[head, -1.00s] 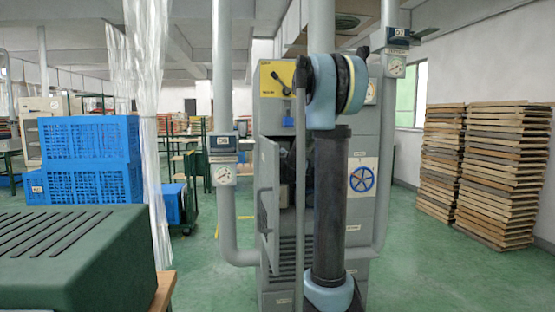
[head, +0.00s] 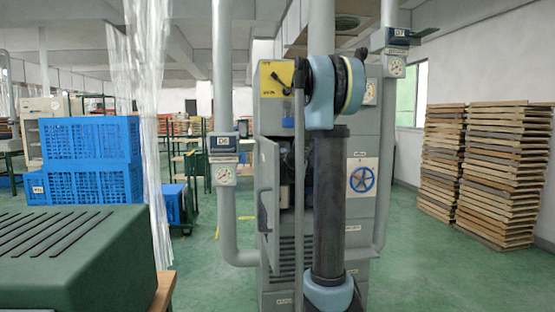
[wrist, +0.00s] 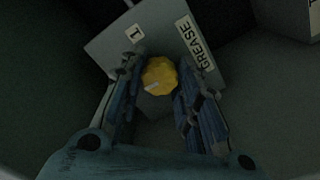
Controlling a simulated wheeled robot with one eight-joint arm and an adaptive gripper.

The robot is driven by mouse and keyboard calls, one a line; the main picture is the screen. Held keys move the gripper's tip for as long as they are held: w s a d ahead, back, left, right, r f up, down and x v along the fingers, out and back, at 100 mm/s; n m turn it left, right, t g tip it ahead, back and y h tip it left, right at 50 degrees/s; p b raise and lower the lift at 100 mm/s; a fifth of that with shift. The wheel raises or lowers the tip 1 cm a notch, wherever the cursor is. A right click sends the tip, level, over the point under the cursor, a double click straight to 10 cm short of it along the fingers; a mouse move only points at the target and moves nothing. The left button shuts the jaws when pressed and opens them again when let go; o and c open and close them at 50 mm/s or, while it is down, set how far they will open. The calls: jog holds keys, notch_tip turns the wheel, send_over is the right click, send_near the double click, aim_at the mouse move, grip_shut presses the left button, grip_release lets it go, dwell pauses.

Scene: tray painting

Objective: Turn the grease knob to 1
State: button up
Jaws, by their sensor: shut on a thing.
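In the wrist view, a faceted yellow knob (wrist: 159,74) with a white pointer mark sits on a grey box (wrist: 155,40). A white label reading GREASE (wrist: 194,43) is on the box to the right of the knob. A small label reading 1 (wrist: 134,33) is to the upper left. The pointer mark shows on the lower left of the knob, not towards the 1. My gripper (wrist: 160,72) has a blue finger on each side of the knob and is shut on it. In the head view my arm hides the gripper and the knob.
In the head view, a grey cabinet (head: 273,118) stands ahead with its door (head: 268,195) open to the left. A blue handwheel (head: 361,179) is on its right. Grey pipes (head: 228,190) flank it. Blue crates (head: 90,160) and a green machine (head: 75,255) are left, stacked trays (head: 500,170) right.

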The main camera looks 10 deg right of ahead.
jog(key=shift+a+f, duration=0.15)
jog(key=shift+a, duration=0.05)
jog(key=m, duration=0.4)
jog(key=shift+a+f+m, duration=0.1)
jog(key=shift+a+m, duration=0.05)
jog(key=shift+m, duration=0.15)
jog(key=shift+o, duration=0.3)
jog(key=m, duration=0.4)
jog(key=shift+a+m, duration=0.1)
jog(key=shift+m, duration=0.2)
jog(key=m, duration=0.4)
jog(key=shift+a, duration=0.1)
jog(key=shift+m, duration=2.1)
jog(key=shift+c, duration=0.2)
jog(key=o, duration=0.9)
jog(key=shift+o, duration=0.8)
jog(key=shift+m, duration=0.3)
jog(key=shift+s, duration=0.1)
